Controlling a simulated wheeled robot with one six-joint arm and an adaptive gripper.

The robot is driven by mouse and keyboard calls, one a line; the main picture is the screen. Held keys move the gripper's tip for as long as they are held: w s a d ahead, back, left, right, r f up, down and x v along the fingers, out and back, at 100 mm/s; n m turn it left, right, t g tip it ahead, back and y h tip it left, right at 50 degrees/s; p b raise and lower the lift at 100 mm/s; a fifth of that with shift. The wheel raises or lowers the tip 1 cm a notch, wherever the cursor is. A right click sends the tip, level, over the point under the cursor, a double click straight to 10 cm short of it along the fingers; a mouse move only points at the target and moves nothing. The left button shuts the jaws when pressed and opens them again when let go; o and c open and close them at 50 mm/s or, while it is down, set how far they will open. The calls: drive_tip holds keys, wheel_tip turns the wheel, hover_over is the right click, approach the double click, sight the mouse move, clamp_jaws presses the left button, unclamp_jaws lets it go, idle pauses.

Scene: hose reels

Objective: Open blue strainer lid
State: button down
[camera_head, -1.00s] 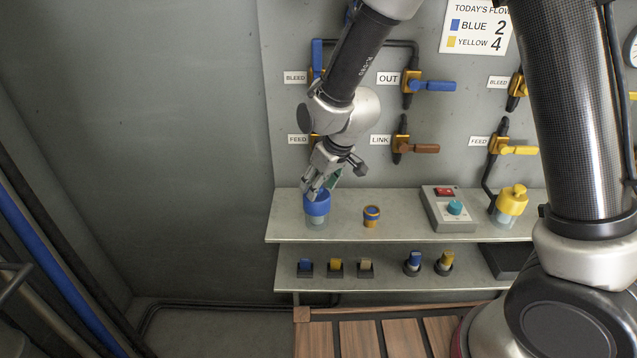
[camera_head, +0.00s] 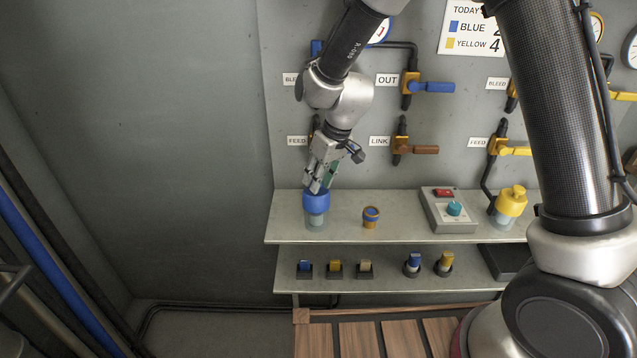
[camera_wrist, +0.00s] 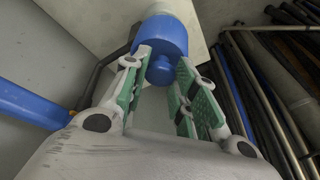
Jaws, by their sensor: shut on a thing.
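The blue strainer lid (camera_head: 316,204) sits on top of a clear strainer body (camera_head: 316,222) at the left end of the upper shelf. In the wrist view the lid (camera_wrist: 160,36) shows a round blue knob (camera_wrist: 163,70). My gripper (camera_head: 318,184) comes down from above onto the lid. In the wrist view my gripper's fingers (camera_wrist: 163,62) stand on either side of the knob and hold it. The lid looks seated on the body, and I see no gap between them. The knob is hidden by the fingers in the head view.
A small orange and blue fitting (camera_head: 371,216) stands to the right on the shelf (camera_head: 340,230). Further right are a grey control box (camera_head: 446,210) and a yellow-lidded strainer (camera_head: 511,203). Valves with handles line the panel behind.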

drive_tip(key=shift+w+r+g, duration=0.25)
drive_tip(key=shift+w+g, duration=0.8)
drive_tip(key=shift+g, duration=0.15)
drive_tip(key=c, duration=1.1)
unclamp_jaws()
drive_tip(key=v, duration=1.2)
drive_tip(key=shift+d, duration=0.1)
